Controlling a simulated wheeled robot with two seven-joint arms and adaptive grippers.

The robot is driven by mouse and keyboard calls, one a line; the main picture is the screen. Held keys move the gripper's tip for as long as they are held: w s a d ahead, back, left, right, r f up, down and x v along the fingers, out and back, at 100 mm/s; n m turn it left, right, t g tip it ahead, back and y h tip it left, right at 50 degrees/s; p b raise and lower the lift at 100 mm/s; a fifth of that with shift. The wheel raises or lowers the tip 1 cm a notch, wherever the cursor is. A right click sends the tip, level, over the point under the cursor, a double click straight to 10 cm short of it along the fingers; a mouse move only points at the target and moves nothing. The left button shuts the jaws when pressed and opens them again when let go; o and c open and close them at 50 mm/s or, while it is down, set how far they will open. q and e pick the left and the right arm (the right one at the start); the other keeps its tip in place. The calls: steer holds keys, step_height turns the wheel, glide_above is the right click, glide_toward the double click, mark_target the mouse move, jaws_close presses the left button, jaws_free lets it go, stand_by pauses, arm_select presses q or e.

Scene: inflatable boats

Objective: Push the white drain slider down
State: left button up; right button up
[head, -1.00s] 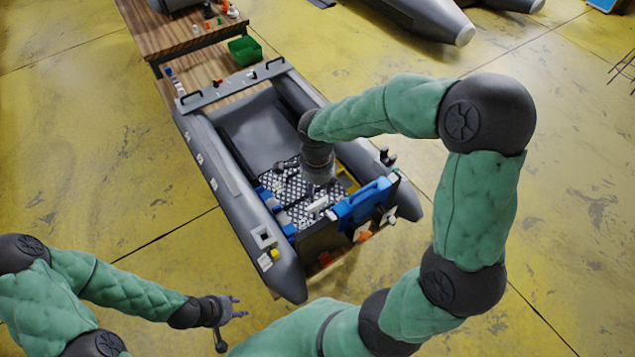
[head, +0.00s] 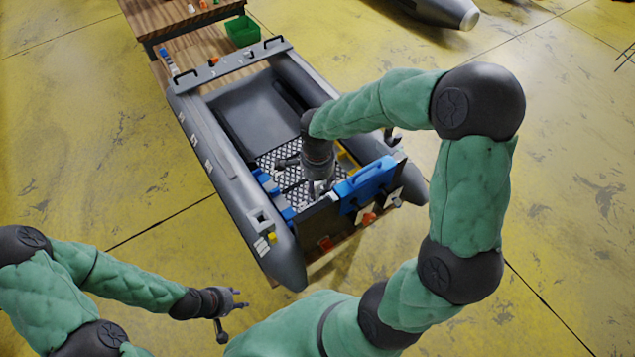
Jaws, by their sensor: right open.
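The grey inflatable boat (head: 237,185) lies with its dark transom (head: 325,222) towards me. My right gripper (head: 317,188) reaches down inside the boat, just behind the transom and left of a blue clamp-like part (head: 365,185). It is open, with its fingertips small and partly lost against the patterned floor. I cannot clearly make out the white drain slider; the gripper may cover it. My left gripper (head: 238,299) is open and empty, outside the boat at lower left.
A patterned floor plate (head: 293,163) lies under my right gripper. Orange parts (head: 369,219) sit on the transom's outer face. A wooden table (head: 170,18) and a green bin (head: 242,31) stand beyond the bow. The yellow floor at left is clear.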

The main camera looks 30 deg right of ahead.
mark_target(317, 191)
steer(key=shift+r, duration=0.15)
jaws_close()
steer(key=shift+w+d+f+b, duration=0.1)
steer(key=shift+w+f+b, duration=0.05)
steer(key=shift+f+b, duration=2.2)
steer(key=shift+c, duration=0.3)
jaws_free()
steer(key=shift+o, duration=0.3)
steer(key=shift+w, duration=0.1)
steer(key=shift+r, duration=0.1)
